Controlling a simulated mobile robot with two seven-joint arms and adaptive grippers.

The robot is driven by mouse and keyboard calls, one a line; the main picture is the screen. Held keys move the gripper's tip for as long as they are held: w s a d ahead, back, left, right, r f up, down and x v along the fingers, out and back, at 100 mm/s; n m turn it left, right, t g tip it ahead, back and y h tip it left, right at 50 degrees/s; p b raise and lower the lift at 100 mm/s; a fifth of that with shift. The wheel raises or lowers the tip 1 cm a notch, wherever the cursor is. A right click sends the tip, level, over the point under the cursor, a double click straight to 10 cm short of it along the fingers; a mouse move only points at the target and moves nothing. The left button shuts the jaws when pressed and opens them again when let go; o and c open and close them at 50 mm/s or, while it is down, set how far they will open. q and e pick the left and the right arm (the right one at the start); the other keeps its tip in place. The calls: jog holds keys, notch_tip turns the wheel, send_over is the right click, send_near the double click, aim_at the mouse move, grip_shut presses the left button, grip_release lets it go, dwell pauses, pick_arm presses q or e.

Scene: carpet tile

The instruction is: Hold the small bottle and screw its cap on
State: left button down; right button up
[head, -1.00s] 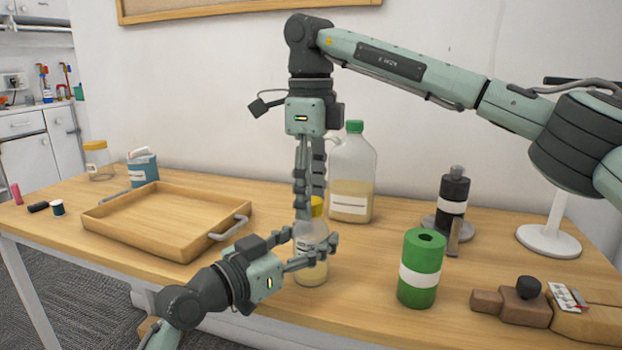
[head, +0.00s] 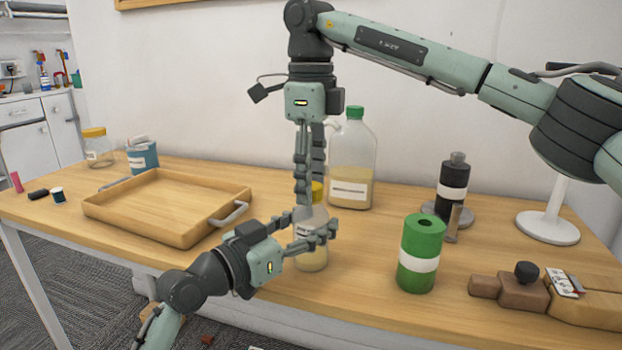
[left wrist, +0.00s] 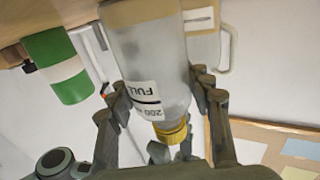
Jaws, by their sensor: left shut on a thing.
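The small clear bottle (head: 312,262) stands upright near the front middle of the table, with pale contents and a white label. A yellow cap (head: 318,191) is at its top. In the left wrist view the bottle (left wrist: 150,55) lies between my left fingers, with the yellow cap (left wrist: 172,133) at its neck; I cannot tell how tightly it is seated. My left gripper (head: 316,234) is shut on the bottle's body. My right gripper (head: 306,198) points down from above with its fingertips beside the cap. One finger partly hides the cap, so its grip is unclear.
A large green-capped jug (head: 352,160) stands close behind the bottle. A wooden tray (head: 120,218) is to the left.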

jog(key=shift+o, duration=0.7)
notch_tip(320, 180, up, 12)
pick_arm(q)
jog(key=c, duration=0.6)
grip_release()
jog(key=shift+a, duration=0.1)
jog(key=v, duration=1.2)
